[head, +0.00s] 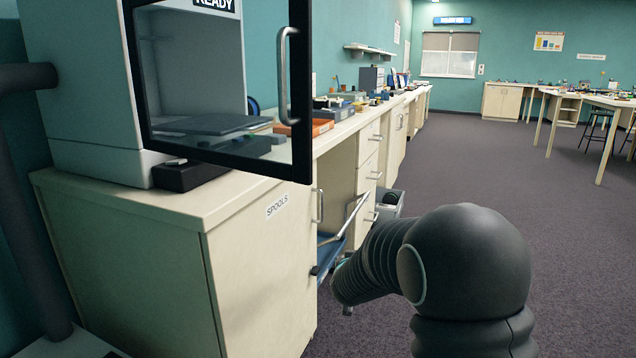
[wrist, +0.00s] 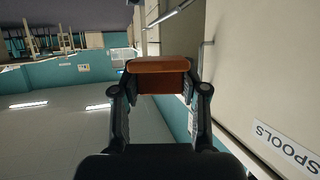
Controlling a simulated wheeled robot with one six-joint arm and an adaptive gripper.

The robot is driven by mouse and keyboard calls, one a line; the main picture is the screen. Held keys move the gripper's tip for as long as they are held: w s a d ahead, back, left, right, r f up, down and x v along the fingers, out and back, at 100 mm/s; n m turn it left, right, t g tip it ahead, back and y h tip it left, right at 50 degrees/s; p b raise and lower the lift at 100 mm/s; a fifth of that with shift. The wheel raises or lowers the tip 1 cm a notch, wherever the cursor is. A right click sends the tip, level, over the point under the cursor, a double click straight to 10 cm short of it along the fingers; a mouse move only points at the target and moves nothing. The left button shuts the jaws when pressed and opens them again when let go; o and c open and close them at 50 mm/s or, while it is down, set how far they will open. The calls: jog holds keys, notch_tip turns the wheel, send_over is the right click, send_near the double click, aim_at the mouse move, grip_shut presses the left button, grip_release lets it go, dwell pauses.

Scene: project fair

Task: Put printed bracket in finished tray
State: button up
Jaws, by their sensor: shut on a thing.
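An orange-brown angled piece, which looks like the printed bracket (wrist: 158,68), is between the fingertips of my gripper (wrist: 160,90) in the wrist view. My gripper is shut on it, with one finger at each side. In the head view my arm reaches down beside the cabinets; the gripper and the piece are mostly hidden there. An orange tray (head: 318,127) lies on the counter behind the printer door. No label is readable on it, so I cannot tell whether it is the finished tray.
The printer (head: 95,125) stands at the left; its glass door (head: 298,90) hangs open over the counter. Below is a cabinet labelled SPOOLS (head: 260,270). A drawer (head: 395,200) stands out beyond it. Carpeted floor (head: 480,170) is clear at the right.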

jog(key=s+d+f+m+h, duration=0.1)
jog(key=s+d+f, duration=0.2)
jog(key=s, duration=0.3)
jog(key=s+d+f+m+h, duration=0.1)
jog(key=s+d+f, duration=0.3)
jog(key=s+f, duration=0.1)
jog(key=shift+s+f, duration=0.3)
jog(key=shift+s, duration=0.55)
jog(key=shift+g, duration=0.3)
